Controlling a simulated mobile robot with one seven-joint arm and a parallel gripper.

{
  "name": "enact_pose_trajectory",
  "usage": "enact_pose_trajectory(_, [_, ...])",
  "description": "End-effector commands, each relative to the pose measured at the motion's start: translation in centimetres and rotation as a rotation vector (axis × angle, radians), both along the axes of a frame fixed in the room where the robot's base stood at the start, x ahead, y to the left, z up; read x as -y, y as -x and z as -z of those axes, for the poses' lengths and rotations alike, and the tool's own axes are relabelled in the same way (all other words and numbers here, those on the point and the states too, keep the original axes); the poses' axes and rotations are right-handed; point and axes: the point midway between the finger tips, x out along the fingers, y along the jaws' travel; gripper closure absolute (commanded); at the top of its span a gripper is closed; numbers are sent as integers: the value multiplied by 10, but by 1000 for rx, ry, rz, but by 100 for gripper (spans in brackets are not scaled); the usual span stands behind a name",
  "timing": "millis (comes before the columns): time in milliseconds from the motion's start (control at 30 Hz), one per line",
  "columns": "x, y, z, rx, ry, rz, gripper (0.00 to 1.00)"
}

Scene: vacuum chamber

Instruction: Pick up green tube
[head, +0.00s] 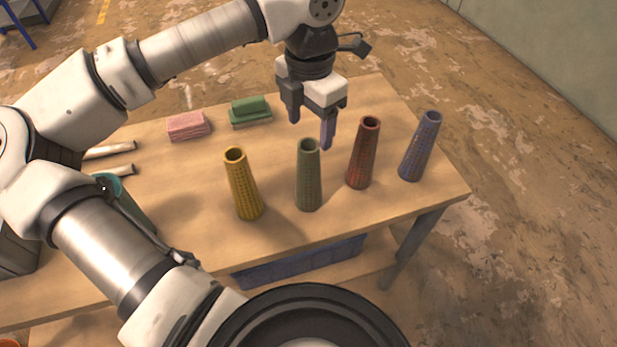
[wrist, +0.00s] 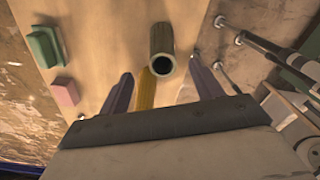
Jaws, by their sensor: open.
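The green tube (head: 308,178) stands upright on the wooden table, between the yellow tube (head: 244,185) and the red tube (head: 364,155). It is tapered, with an open top. My gripper (head: 311,131) is open and empty, with its fingers pointing down near the green tube's top in the head view. The exact gap to the tube is hard to tell. In the wrist view, an olive-green tube (wrist: 161,38) with a dark round opening shows just beyond my fingertips (wrist: 158,70). The yellow tube (wrist: 145,92) shows partly between the fingers.
A blue-purple tube (head: 420,147) stands at the right of the table (head: 400,215). Pink blocks (head: 188,126) and green blocks (head: 250,111) lie behind the tubes. A teal container (head: 128,196) is partly hidden by my arm. A blue bin (head: 300,262) sits below the tabletop.

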Motion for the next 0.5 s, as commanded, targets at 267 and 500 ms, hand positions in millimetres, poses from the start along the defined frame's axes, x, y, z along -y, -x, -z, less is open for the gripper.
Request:
enact_pose_trajectory(267, [-2,6,26,-3,3,2,35])
enact_pose_trajectory(500, [-2,6,53,1,2,0,35])
